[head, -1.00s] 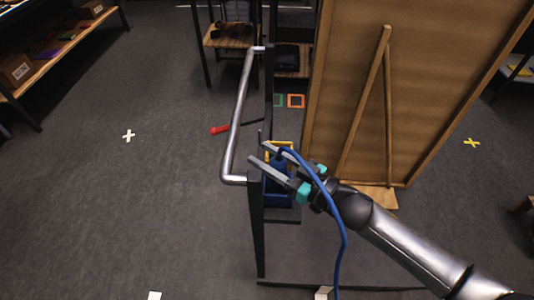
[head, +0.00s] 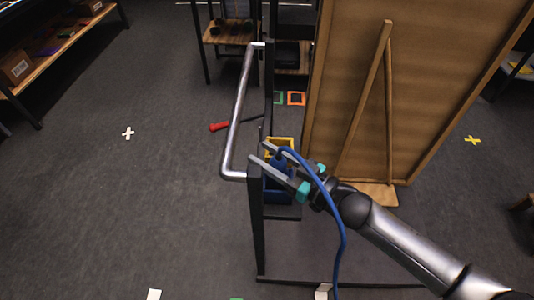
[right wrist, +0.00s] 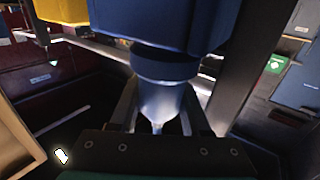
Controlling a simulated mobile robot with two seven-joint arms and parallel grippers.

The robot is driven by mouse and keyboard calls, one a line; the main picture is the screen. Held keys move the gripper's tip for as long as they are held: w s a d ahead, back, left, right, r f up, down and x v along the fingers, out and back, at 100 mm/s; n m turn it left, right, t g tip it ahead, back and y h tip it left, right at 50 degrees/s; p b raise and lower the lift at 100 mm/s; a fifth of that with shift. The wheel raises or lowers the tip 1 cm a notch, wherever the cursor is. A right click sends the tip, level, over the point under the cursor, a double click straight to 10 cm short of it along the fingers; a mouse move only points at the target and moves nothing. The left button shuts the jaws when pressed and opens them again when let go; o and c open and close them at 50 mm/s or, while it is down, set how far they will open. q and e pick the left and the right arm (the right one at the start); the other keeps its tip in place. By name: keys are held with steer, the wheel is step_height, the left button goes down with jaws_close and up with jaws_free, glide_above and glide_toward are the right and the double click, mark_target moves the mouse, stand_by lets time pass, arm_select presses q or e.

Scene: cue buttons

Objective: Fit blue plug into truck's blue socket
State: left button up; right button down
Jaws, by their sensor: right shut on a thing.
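My right gripper (head: 262,152) is shut on the blue plug (head: 280,165), with its fingers on either side. A blue cable runs from the plug over my gripper and down. The truck (head: 257,225) is a dark frame with a silver handle. Its blue socket (head: 277,190) is a box just below the plug, partly hidden by my gripper. In the right wrist view the plug (right wrist: 161,98) lies between my fingers, and its collar meets the blue socket housing (right wrist: 170,22). I cannot tell how deep it sits. My left gripper is not in view.
A yellow socket (head: 285,142) sits beside the blue one, farther back. The silver handle (head: 238,110) stands to the left. A large wooden board (head: 350,80) on a stand is close on the right. The floor on the left is mostly open.

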steer(key=shift+f, duration=0.25)
steer(key=shift+c, duration=1.4)
jaws_free()
steer(key=shift+s+f, duration=0.1)
steer(key=p+v, duration=0.1)
steer(key=v, duration=1.4)
steer(key=shift+d, duration=0.1)
